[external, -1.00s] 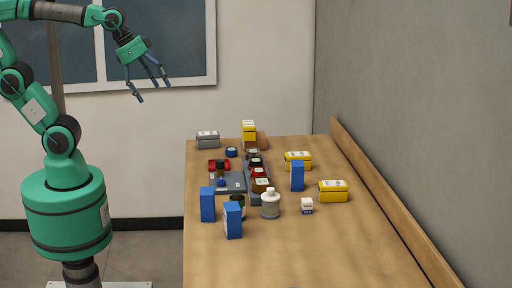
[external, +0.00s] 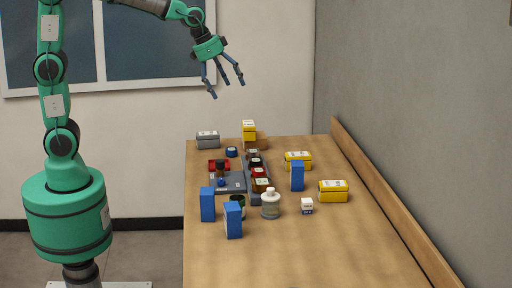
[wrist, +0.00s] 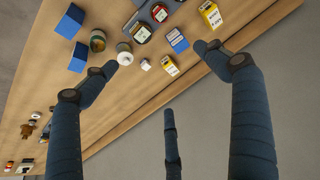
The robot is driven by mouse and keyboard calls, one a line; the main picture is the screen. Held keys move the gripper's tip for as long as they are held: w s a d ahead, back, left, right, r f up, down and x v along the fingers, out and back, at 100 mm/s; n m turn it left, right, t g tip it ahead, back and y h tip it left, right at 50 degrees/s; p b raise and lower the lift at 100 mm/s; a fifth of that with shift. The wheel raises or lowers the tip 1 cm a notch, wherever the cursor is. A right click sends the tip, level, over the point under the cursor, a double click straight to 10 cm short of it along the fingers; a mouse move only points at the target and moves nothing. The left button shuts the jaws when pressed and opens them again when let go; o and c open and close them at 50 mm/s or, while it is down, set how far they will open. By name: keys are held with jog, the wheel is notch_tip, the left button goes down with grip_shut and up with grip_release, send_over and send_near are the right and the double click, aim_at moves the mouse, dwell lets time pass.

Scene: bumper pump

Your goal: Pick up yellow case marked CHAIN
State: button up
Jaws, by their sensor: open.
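Three yellow cases with pale labels are on the bench. One (external: 333,192) lies at the right, one (external: 298,156) stands behind a blue box, and one (external: 249,131) is at the back on a brown object. Their print is too small to read, so I cannot tell which is marked CHAIN. Two yellow cases show in the wrist view, one at the top (wrist: 211,16) and one lower (wrist: 170,66). My gripper (external: 227,88) is open and empty, high above the back left of the bench, apart from all the cases. Its fingers (wrist: 157,70) are spread in the wrist view.
Blue boxes (external: 207,204), a white bottle (external: 270,205) and a small white box (external: 307,206) stand near the cases. A grey tray (external: 232,187) with several jars is mid-bench. A grey case (external: 208,140) is at the back left. The front of the bench (external: 300,255) is clear.

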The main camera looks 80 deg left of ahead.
jog(key=w+a+f, duration=0.5)
jog(key=w, duration=0.4)
jog(key=b, duration=0.1)
send_near(297, 155)
notch_tip(297, 155, up, 2)
jog(key=shift+d, duration=0.25)
jog(key=shift+f+g, duration=0.15)
jog(key=shift+g, duration=0.15)
jog(key=shift+b+x, duration=0.7)
jog(key=shift+x, duration=3.45)
jog(key=shift+f, duration=0.15)
jog(key=shift+b+x, duration=0.65)
jog(key=shift+x, duration=1.8)
jog(key=shift+a+f, duration=0.1)
jog(key=shift+f, duration=0.1)
